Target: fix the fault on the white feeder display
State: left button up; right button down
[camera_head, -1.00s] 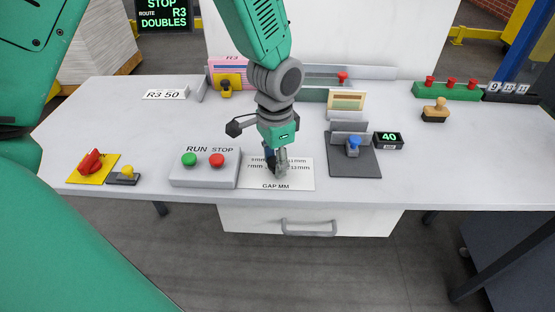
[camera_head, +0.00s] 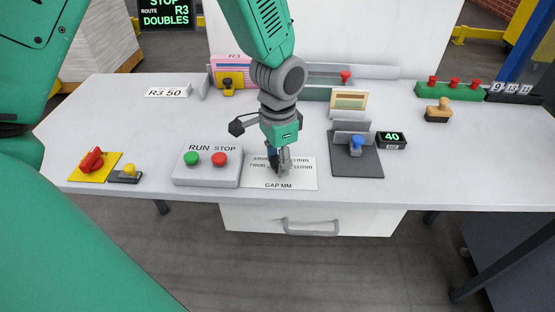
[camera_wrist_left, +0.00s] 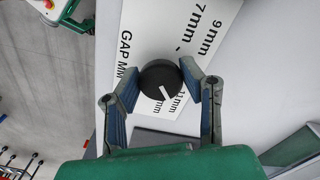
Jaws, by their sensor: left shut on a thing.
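The display (camera_head: 166,13) at the top left reads STOP, ROUTE R3, DOUBLES in green; its top is cut off. My left gripper (camera_head: 283,172) is down at the white GAP MM plate (camera_head: 305,181) on the table. In the left wrist view my left gripper (camera_wrist_left: 160,82) has its fingertips on both sides of a round black knob (camera_wrist_left: 158,77) and is shut on it. The knob's white pointer line faces the lower right there, near the mm marks. In the head view the gripper mostly hides the knob. My right gripper is not in view.
Left of the plate is a RUN/STOP box (camera_head: 207,166) with green and red buttons. On the right are a blue knob (camera_head: 356,145) and a small display reading 40 (camera_head: 391,138).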

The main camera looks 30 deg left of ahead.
pick_arm(q)
jog(key=shift+w+r, duration=0.25)
jog(key=shift+w, duration=0.15)
jog(key=o, duration=0.9)
jog(key=shift+o, duration=1.3)
jog(key=shift+d+f, duration=0.15)
notch_tip(320, 180, up, 12)
jog(key=shift+w, duration=0.1)
